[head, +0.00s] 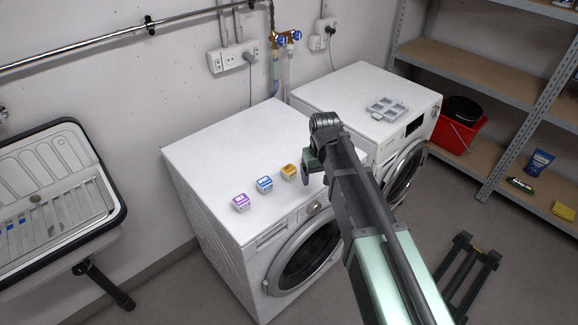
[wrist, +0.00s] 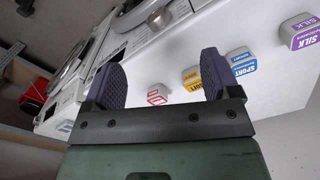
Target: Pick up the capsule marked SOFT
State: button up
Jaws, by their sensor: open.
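The blue capsule (head: 265,184) is marked SPORT in the wrist view (wrist: 241,65). The purple capsule (head: 241,202) is marked SILK there (wrist: 301,32). A white capsule with red marking (wrist: 156,97) shows between my fingers. My gripper (head: 309,174) is open and empty, just right of the orange capsule in the head view.
The near washing machine (head: 217,150) has free room behind the capsules. A second machine (head: 335,88) carries a grey compartment tray (head: 387,109). A sink (head: 55,195) stands at the left. Shelves (head: 465,70) and a red bucket (head: 457,133) are at the right.

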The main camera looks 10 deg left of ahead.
jog(key=w+a+r+n, duration=0.2)
jog(key=w+a, duration=0.6)
jog(key=n+b, duration=0.3)
jog(key=b, duration=0.3)
send_over(289, 169)
jog(key=f, duration=0.6)
jog(key=shift+w+a+f, duration=0.1)
jog(key=shift+w+f, duration=0.2)
jog(key=shift+r, duration=0.1)
jog(key=f+b, duration=0.5)
jog(key=shift+s+f, duration=0.2)
jog(key=shift+r, duration=0.25)
jog(key=c, duration=1)
